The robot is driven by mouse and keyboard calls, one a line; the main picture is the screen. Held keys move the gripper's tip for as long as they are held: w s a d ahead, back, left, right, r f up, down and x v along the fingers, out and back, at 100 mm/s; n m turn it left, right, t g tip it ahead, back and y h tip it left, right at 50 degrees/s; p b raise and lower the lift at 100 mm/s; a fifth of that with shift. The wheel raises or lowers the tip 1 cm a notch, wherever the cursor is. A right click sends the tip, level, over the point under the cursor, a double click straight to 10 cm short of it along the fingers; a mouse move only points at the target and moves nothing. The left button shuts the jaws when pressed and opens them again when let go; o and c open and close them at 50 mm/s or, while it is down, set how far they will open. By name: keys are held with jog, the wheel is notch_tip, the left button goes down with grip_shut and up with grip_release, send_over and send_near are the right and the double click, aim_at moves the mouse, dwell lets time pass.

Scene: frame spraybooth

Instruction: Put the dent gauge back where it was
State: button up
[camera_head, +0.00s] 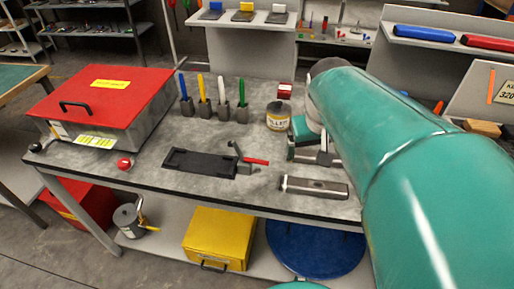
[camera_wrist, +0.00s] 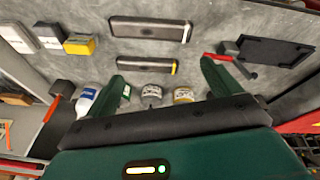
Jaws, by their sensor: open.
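Two similar grey bar-shaped tools lie on the grey bench; I cannot tell for sure which is the dent gauge. The front bar (camera_head: 313,187) lies near the bench's front edge and has a pale end in the wrist view (camera_wrist: 150,30). The rear bar (camera_head: 322,159) is partly hidden by my arm; in the wrist view (camera_wrist: 143,63) it has a yellow end. My gripper (camera_wrist: 163,69) is open and empty, its green fingers toward the two ends of the rear bar in the picture. In the head view my arm mostly hides it.
A black tray (camera_head: 190,163) and a red-handled clamp (camera_head: 248,160) lie left of the bars. A tin (camera_head: 278,117) and several pen holders stand behind. A red-lidded box (camera_head: 98,92) fills the left. Small blocks (camera_wrist: 80,43) and a bottle (camera_wrist: 87,100) show in the wrist view.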

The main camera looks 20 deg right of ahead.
jog(key=s+a+n+t+y, duration=0.2)
jog(key=s+a, duration=0.3)
jog(key=a, duration=0.7)
jog(key=shift+s+a+n+t, duration=0.2)
jog(key=shift+s+n+t, duration=0.1)
jog(key=shift+s+t, duration=0.1)
jog(key=shift+d, duration=0.1)
